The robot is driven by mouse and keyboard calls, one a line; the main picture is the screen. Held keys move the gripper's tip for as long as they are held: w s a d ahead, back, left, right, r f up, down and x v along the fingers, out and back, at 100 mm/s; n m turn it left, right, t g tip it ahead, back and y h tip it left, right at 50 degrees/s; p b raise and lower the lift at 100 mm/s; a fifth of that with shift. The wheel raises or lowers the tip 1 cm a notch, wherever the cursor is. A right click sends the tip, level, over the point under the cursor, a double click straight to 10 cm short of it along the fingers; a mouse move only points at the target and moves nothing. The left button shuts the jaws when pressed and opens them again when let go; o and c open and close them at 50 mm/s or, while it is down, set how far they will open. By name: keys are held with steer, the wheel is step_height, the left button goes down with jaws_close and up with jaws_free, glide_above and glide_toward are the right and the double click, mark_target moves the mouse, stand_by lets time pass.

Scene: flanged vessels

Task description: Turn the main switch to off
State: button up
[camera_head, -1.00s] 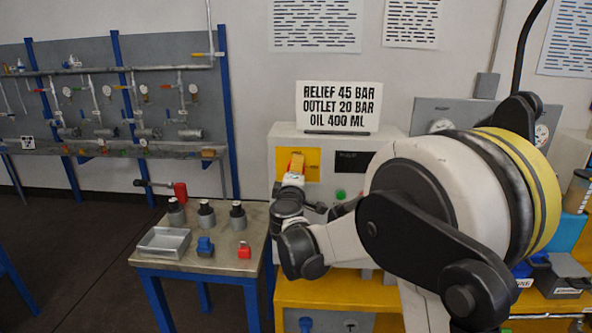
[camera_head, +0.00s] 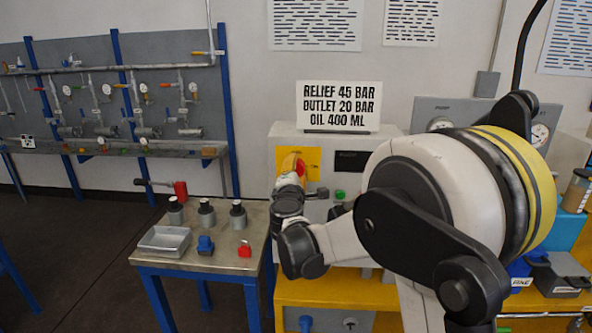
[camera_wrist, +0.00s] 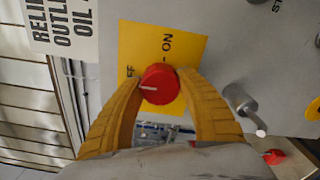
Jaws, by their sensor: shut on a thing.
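The main switch is a red round knob (camera_wrist: 159,84) with a white pointer line, on a yellow plate (camera_wrist: 190,45). In the wrist view the line points left, close to the partly covered OFF label; the ON label is above the knob. My gripper (camera_wrist: 160,88) has its two yellow fingers shut on the knob, one on each side. In the head view the knob (camera_head: 301,167) shows red beside my gripper (camera_head: 291,162), on the yellow plate (camera_head: 312,156) of the light grey cabinet.
A lever handle (camera_wrist: 243,108) sticks out beside the plate in the wrist view. A green button (camera_head: 340,194) and dark display (camera_head: 351,161) are right of the plate. A sign (camera_head: 339,105) stands on the cabinet. A small table (camera_head: 222,258) with a tray and bottles stands left.

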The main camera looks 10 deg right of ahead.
stand_by(0.3)
steer(key=o, duration=1.2)
steer(key=shift+d, duration=0.1)
steer(key=shift+s, duration=0.1)
steer(key=v, duration=1.1)
steer(key=shift+s, duration=0.35)
steer(key=shift+r, duration=0.1)
